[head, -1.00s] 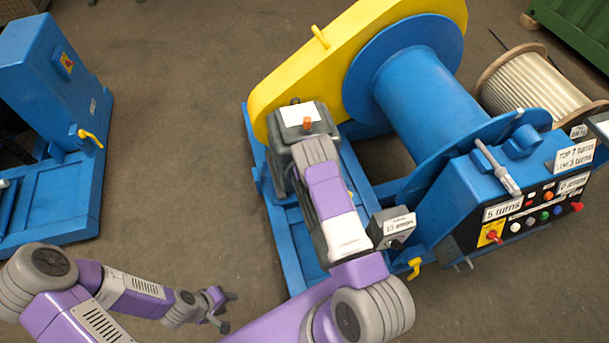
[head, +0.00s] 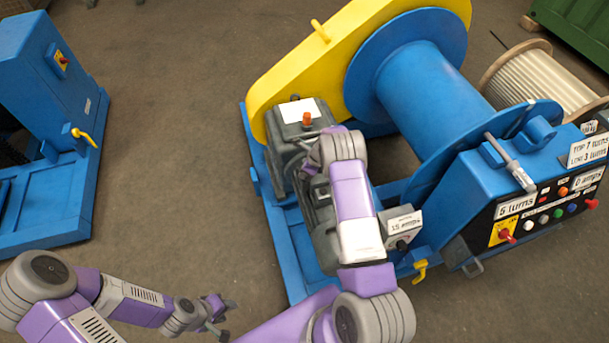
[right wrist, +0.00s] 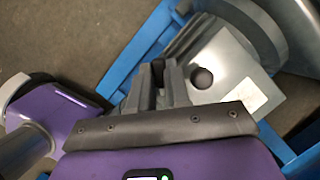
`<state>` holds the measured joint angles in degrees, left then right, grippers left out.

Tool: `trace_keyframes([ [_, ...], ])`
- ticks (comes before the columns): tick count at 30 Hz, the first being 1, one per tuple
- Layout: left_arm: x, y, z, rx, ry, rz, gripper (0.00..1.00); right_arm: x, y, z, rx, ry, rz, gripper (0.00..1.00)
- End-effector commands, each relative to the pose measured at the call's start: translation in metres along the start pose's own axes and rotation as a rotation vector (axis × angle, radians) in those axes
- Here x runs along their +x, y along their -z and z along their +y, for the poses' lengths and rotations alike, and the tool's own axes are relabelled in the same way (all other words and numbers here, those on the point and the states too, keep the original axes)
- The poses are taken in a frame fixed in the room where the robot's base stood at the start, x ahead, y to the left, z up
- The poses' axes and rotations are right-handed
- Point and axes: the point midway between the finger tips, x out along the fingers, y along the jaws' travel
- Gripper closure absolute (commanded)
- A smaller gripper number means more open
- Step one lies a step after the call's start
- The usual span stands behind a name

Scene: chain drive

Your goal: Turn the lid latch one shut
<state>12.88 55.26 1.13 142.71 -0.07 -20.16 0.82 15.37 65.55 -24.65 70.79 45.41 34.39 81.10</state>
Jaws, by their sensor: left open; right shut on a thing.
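The grey gearbox (head: 300,128) stands at the lower end of the yellow chain guard, with an orange-topped knob (head: 306,119) on its lid. In the right wrist view the gearbox lid (right wrist: 230,72) is pale grey, with a dark round knob (right wrist: 203,78) beside my fingers. My right gripper (right wrist: 163,76) is at the lid's edge, shut on a small dark part (right wrist: 158,66) that I take for the lid latch; the fingers cover most of it. In the head view my wrist hides this contact. My left gripper (head: 221,313) is open and empty above the floor.
The yellow chain guard (head: 290,65) and blue winch drum (head: 425,85) rise beyond the gearbox. A control panel (head: 530,215) stands at the right, and a yellow-handled valve (head: 420,270) on the blue frame is near my right arm. Another blue machine (head: 45,150) stands left across bare floor.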

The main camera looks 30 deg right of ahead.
Motion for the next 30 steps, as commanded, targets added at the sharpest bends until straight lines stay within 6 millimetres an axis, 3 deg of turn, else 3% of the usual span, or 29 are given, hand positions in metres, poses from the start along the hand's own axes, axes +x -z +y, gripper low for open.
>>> trace_keyframes([
  [15,0.045,0.002,-0.017,0.000,0.000,0.000,0.57,0.003,0.001,-0.001,-0.426,-0.174,-0.002,1.00],
  [30,0.063,0.003,-0.024,0.000,0.000,0.000,0.57,0.001,0.000,-0.001,-0.627,-0.259,0.000,1.00],
])
